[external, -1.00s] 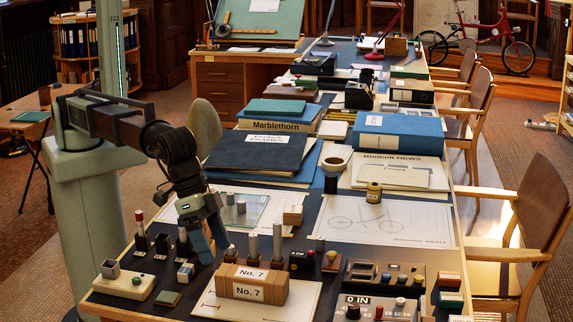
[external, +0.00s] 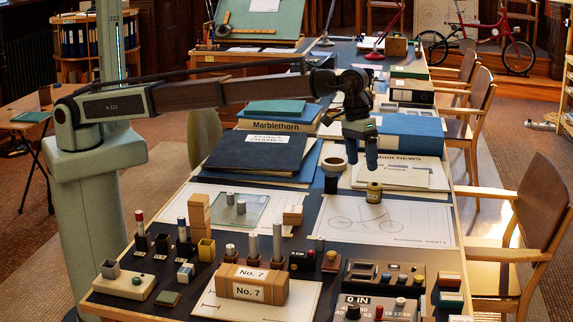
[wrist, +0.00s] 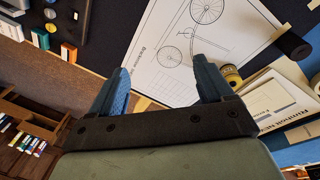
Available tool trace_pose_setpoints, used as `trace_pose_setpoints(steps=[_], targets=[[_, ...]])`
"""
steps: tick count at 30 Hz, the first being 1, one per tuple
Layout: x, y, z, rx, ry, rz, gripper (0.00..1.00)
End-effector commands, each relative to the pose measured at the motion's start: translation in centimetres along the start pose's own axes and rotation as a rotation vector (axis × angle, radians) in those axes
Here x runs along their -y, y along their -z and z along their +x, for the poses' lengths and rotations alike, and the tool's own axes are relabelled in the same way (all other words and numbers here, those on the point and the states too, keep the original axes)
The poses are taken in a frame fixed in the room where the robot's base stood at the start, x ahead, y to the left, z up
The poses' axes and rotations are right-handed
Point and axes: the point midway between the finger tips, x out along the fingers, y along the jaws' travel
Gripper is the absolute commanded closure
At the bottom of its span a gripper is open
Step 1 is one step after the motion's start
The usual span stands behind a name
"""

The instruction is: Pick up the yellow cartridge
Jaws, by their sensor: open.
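The yellow cartridge (external: 374,193), a short cylinder with a yellowish band and dark parts, stands upright at the top edge of the bicycle drawing in the external view. My gripper (external: 362,166) is open and empty, pointing down, just above it. In the wrist view the cartridge (wrist: 231,76) shows just right of the right finger, outside the gap of my gripper (wrist: 160,78). Bare drawing paper shows between the fingers.
The bicycle drawing (external: 400,225) lies flat under and in front of the cartridge.

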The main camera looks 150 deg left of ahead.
Motion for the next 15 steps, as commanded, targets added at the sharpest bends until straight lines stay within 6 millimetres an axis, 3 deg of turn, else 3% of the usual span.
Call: trace_pose_setpoints(steps=[1,6,10,15], targets=[[2.0,2.9,0.5,0.004,0.018,-0.030,0.20],[8.2,9.8,2.0,0.024,0.069,-0.108,0.20],[11.9,13.3,2.7,0.037,0.096,-0.150,0.20],[14.6,15.5,3.1,0.046,0.114,-0.178,0.20]])
